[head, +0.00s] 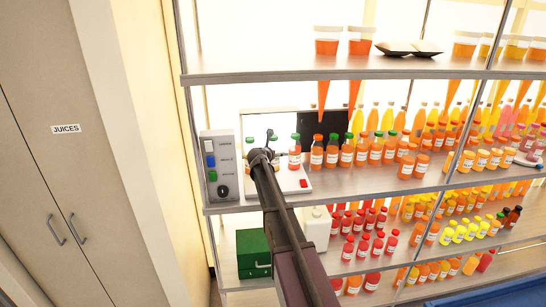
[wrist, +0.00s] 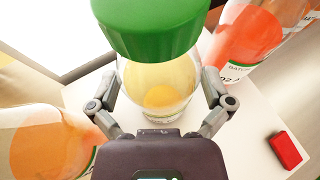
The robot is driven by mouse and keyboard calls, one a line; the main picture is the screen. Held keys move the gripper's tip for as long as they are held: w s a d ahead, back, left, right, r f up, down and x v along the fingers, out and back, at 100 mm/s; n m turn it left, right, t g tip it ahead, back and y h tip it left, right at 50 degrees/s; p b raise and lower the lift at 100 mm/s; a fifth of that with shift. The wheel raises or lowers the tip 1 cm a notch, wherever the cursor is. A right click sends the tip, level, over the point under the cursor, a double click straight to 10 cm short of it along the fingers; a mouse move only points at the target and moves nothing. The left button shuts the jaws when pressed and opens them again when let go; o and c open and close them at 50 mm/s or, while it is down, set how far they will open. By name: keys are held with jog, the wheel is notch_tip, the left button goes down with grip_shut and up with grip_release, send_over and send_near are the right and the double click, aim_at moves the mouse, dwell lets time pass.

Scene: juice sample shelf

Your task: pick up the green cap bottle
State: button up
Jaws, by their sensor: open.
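A bottle with a large green cap (wrist: 160,25) stands in the middle of the wrist view. Its body is clear and pale, with yellow showing low inside. My gripper (wrist: 162,104) is open, with one finger on each side of the bottle body; whether the fingers touch it I cannot tell. In the head view my gripper (head: 262,156) is at the white device on the middle shelf and hides part of what stands there. Another green-capped bottle (head: 295,152), with orange juice, stands just to the right of it.
Orange bottles stand close on both sides in the wrist view, left (wrist: 45,143) and right (wrist: 240,38). A red button (wrist: 285,149) is on the white surface. In the head view, a grey control box (head: 220,165) is to the left and a crowded bottle row (head: 347,151) to the right.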

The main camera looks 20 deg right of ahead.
aim_at(271, 145)
dwell(0.3)
jog(key=c, duration=1.1)
jog(key=shift+r, duration=0.15)
jog(key=shift+c, duration=0.2)
notch_tip(271, 145, up, 3)
jog(key=p, duration=0.3)
jog(key=shift+r+p, duration=0.15)
jog(key=shift+p, duration=0.2)
jog(key=s+a, duration=0.1)
jog(key=s, duration=0.6)
jog(key=s+a+r+p, duration=0.1)
jog(key=s+a, duration=0.1)
jog(key=s, duration=0.6)
jog(key=shift+s+a+r, duration=0.2)
jog(key=shift+s+a, duration=0.1)
jog(key=shift+r+p, duration=0.1)
jog(key=shift+p, duration=0.2)
notch_tip(271, 145, up, 4)
jog(key=p, duration=0.3)
jog(key=shift+p, duration=0.4)
